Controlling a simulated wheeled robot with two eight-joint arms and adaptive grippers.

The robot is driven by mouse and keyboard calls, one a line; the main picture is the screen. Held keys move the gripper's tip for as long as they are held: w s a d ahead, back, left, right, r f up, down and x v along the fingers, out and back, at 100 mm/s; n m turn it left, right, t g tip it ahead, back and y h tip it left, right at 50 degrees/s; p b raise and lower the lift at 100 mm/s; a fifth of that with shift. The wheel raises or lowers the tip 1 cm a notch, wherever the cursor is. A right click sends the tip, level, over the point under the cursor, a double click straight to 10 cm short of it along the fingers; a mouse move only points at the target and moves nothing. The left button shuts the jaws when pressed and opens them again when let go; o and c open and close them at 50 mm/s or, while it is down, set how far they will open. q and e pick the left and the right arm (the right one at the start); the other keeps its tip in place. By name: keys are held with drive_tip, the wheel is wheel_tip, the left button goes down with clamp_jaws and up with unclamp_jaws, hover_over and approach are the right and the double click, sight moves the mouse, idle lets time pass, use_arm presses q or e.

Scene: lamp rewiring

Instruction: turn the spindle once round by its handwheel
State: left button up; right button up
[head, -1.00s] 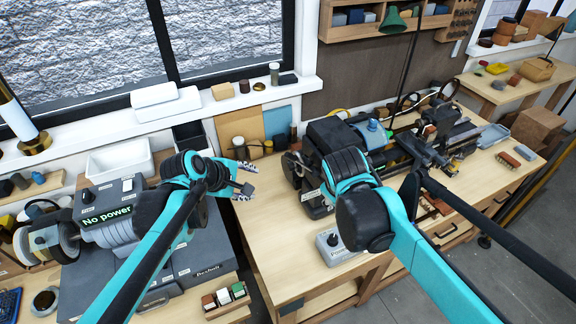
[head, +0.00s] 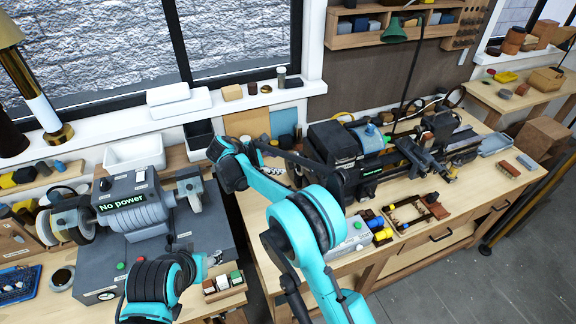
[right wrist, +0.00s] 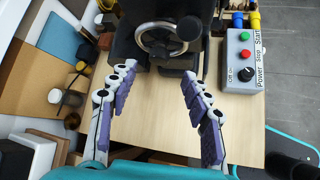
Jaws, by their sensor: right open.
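The handwheel (right wrist: 163,40), a silver ring with a dark round knob at its right, is on the end of the dark lathe headstock. The headstock (head: 333,143) stands on the wooden bench in the head view, where my right arm hides the handwheel. My right gripper (right wrist: 158,76) is open and empty, its purple-padded fingers spread apart just short of the handwheel, which lies beyond the gap between them. In the head view it is left of the headstock and partly hidden. My left gripper (head: 213,258) is low over the grey cabinet, away from the lathe; its jaws are unclear.
A grey control box (right wrist: 243,60) with green and red buttons and a black knob stands right of the handwheel. Small jars (right wrist: 66,98) and boards are on the left. The bench grinder (head: 128,200) reads "No power". Bare bench lies below the handwheel.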

sight(288, 165)
drive_tip(key=x, duration=0.7)
drive_tip(key=shift+w+d+f+p, duration=0.15)
drive_tip(key=shift+w+f+p, duration=0.1)
drive_tip(key=shift+p, duration=0.1)
clamp_jaws()
